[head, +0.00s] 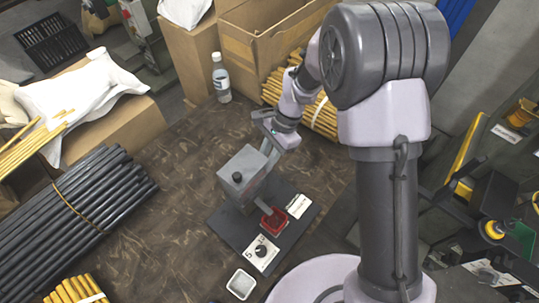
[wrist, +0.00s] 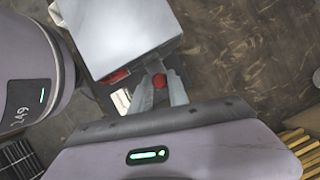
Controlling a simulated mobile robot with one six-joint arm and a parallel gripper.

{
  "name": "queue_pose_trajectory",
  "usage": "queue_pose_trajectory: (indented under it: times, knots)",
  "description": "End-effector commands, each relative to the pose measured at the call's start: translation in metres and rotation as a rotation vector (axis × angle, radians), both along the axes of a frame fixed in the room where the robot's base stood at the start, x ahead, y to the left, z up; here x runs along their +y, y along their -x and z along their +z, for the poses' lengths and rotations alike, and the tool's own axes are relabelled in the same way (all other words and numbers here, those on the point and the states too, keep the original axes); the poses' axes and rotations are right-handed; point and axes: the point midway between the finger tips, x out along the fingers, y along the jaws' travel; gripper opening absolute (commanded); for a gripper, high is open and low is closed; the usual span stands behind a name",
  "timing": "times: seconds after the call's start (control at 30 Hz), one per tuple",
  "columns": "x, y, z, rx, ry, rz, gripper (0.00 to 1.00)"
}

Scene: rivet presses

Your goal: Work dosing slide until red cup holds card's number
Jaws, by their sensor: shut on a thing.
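The grey dosing box (head: 240,180), with a black knob on top, stands on a dark base plate (head: 232,230). The red cup (head: 274,221) sits on the plate beside the box's lower front; its contents cannot be made out. A white card (head: 262,254) on the plate bears what looks like a 5 and a round black thing. My gripper (head: 267,152) is at the box's right side. In the wrist view, its fingers (wrist: 160,88) are shut on a red knob (wrist: 160,81) beside the box (wrist: 120,35). The slide itself is mostly hidden. Part of a red thing (wrist: 116,76) shows under the box.
A white label plate (head: 298,206) lies right of the red cup. A small white tray (head: 241,284) stands in front. The brown table (head: 165,205) is clear left of the box.

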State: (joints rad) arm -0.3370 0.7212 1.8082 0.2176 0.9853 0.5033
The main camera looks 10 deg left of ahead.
Motion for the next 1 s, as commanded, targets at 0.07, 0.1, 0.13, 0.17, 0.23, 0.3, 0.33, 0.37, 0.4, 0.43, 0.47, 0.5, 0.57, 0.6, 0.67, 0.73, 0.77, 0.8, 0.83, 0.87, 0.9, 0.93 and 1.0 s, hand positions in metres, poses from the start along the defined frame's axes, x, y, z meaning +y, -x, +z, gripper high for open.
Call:
queue_pose_trajectory:
  times: [0.07,0.1,0.13,0.17,0.23,0.3,0.33,0.37,0.4,0.43,0.47,0.5,0.57,0.6,0.67,0.73,0.77,0.8,0.83,0.87,0.9,0.93,1.0]
  knots:
    - [0.001,0.003,0.000,0.007,-0.001,0.000,0.25]
    - [0.001,0.002,0.000,0.007,0.000,0.000,0.32]
    - [0.001,0.002,0.000,0.007,0.000,0.000,0.38]
    - [0.001,0.002,0.000,0.007,0.000,0.000,0.43]
    - [0.001,0.002,0.000,0.006,0.000,0.000,0.43]
    - [0.001,0.002,0.000,0.005,-0.001,0.000,0.43]
    - [0.001,0.002,0.000,0.005,-0.001,0.000,0.43]
    - [0.001,0.002,0.000,0.005,-0.001,0.000,0.43]
    - [0.000,0.001,0.000,0.004,0.000,0.000,0.43]
    - [0.000,0.001,0.000,0.004,0.000,0.000,0.43]
    - [0.000,0.001,0.001,0.004,0.000,0.000,0.43]
    - [-0.001,0.000,0.004,0.004,-0.001,0.000,0.43]
    - [-0.003,-0.003,0.015,0.002,-0.001,-0.001,0.43]
    - [-0.005,-0.006,0.025,0.001,-0.002,0.000,0.43]
    - [-0.010,-0.011,0.043,0.001,-0.002,-0.001,0.43]
    - [-0.017,-0.018,0.067,0.000,-0.002,-0.002,0.43]
    - [-0.020,-0.020,0.077,0.000,-0.001,-0.001,0.43]
    - [-0.024,-0.024,0.090,0.001,-0.001,-0.002,0.43]
    - [-0.027,-0.027,0.099,0.001,-0.002,-0.002,0.43]
    - [-0.029,-0.029,0.107,0.001,-0.002,-0.001,0.43]
    - [-0.033,-0.033,0.118,0.000,-0.001,-0.001,0.43]
    - [-0.035,-0.035,0.126,0.003,-0.002,-0.002,0.43]
    - [-0.040,-0.039,0.140,0.002,-0.001,-0.001,0.43]
